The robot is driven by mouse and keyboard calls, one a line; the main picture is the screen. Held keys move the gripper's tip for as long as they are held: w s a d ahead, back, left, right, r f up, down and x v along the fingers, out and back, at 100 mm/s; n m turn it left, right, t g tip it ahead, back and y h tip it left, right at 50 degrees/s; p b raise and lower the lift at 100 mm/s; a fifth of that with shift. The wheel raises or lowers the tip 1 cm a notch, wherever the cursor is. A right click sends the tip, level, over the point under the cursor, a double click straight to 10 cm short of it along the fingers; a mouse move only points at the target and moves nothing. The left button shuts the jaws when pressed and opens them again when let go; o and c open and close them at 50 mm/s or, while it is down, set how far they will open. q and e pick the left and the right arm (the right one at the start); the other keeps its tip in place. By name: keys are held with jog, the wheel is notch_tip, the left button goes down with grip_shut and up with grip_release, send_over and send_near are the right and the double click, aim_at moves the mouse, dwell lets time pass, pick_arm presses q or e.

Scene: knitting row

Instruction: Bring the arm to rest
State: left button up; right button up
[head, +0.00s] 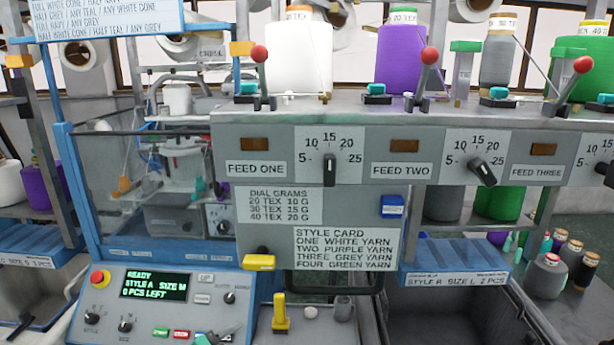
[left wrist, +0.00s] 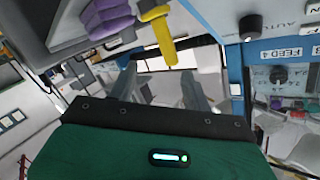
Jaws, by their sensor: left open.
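My left gripper (left wrist: 160,88) shows in the left wrist view, with its two grey fingers apart beyond the dark edge of its green housing. Nothing is held between the fingers; the room's background shows through the gap. A yellow handle (left wrist: 160,38) and a purple piece (left wrist: 106,18) are beyond it at the top of that view, apart from the fingers. My right gripper is in neither view.
The knitting machine's feed panel (head: 275,150) spans the head view, with a white cone (head: 298,55) and a purple cone (head: 402,52) above. A control panel (head: 110,315) sits at lower left, its display reading READY. A blue shelf (head: 455,255) juts out at right.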

pick_arm(q)
jog(key=s+d+f+n+y, duration=0.3)
jog(key=s+n+y, duration=0.35)
jog(key=s, duration=0.45)
jog(key=s+a+f+n+g+y, duration=0.1)
jog(key=s+a+n+g, duration=0.15)
jog(key=s, duration=0.65)
jog(key=s+a+f+n+g+y, duration=0.15)
jog(key=s+a+g, duration=0.25)
jog(key=s, duration=0.4)
jog(key=s+a+f+n+g, duration=0.1)
jog(key=s+a+g, duration=0.2)
jog(key=s, duration=0.6)
notch_tip(320, 180, down, 32)
jog(key=s+g, duration=0.1)
jog(key=s+a+f+g, duration=0.1)
jog(key=s+a+f, duration=0.2)
jog(key=s+f, duration=1.6)
jog(key=shift+a+y, duration=0.15)
jog(key=shift+y, duration=0.15)
